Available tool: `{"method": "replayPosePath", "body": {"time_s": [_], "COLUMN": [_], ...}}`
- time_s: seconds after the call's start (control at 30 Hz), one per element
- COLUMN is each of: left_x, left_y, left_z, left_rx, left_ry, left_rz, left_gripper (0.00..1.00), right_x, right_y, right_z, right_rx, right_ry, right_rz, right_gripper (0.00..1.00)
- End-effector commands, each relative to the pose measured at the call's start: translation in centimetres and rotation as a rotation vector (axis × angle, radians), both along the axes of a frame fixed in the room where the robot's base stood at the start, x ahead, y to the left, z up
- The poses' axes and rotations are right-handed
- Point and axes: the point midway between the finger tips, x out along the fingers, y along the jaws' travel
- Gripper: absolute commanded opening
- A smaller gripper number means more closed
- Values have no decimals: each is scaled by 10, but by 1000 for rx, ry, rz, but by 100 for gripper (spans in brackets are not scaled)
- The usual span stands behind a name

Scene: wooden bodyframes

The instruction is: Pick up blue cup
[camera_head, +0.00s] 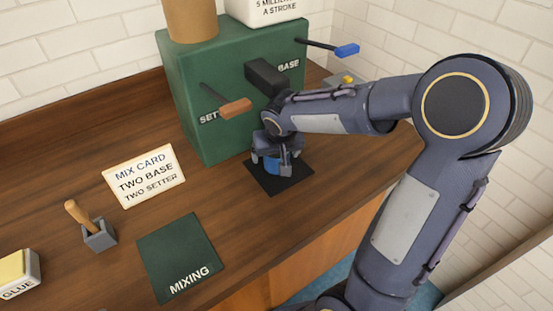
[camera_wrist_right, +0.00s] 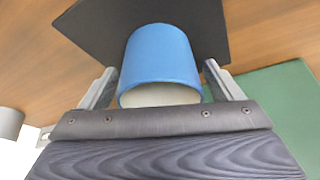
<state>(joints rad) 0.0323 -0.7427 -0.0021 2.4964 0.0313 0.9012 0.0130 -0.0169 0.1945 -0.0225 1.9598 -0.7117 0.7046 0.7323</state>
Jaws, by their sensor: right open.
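The blue cup (camera_head: 272,167) stands on a black square mat (camera_head: 290,181) in front of the green dispenser box, and my right gripper covers part of it in the head view. In the right wrist view the blue cup (camera_wrist_right: 162,58) is between the two fingers, with its pale open rim toward the camera. My right gripper (camera_head: 272,162) is open around the cup, one finger on each side. It also shows in the right wrist view (camera_wrist_right: 160,85). My left gripper is not in view.
The green dispenser box (camera_head: 185,95) with an orange lever (camera_head: 235,107) and a blue lever (camera_head: 346,50) stands close behind. A mix card (camera_head: 144,176), a green mixing mat (camera_head: 184,258), a grey pot with a stick (camera_head: 99,236) and a glue box (camera_head: 20,275) lie leftward.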

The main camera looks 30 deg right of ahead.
Motion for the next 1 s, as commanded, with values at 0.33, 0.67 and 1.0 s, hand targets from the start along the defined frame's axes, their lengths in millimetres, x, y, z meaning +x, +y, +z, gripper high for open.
{"method": "replayPosePath", "body": {"time_s": [0.33,0.67,1.0], "left_x": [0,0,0], "left_y": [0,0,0], "left_z": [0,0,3], "left_rx": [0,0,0], "left_ry": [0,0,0], "left_rz": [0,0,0], "left_gripper": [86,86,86], "right_x": [0,0,5], "right_y": [0,0,-4], "right_z": [0,1,7], "right_rx": [0,1,0], "right_ry": [0,-1,-2], "right_rz": [0,0,2], "right_gripper": [55,33,33]}}
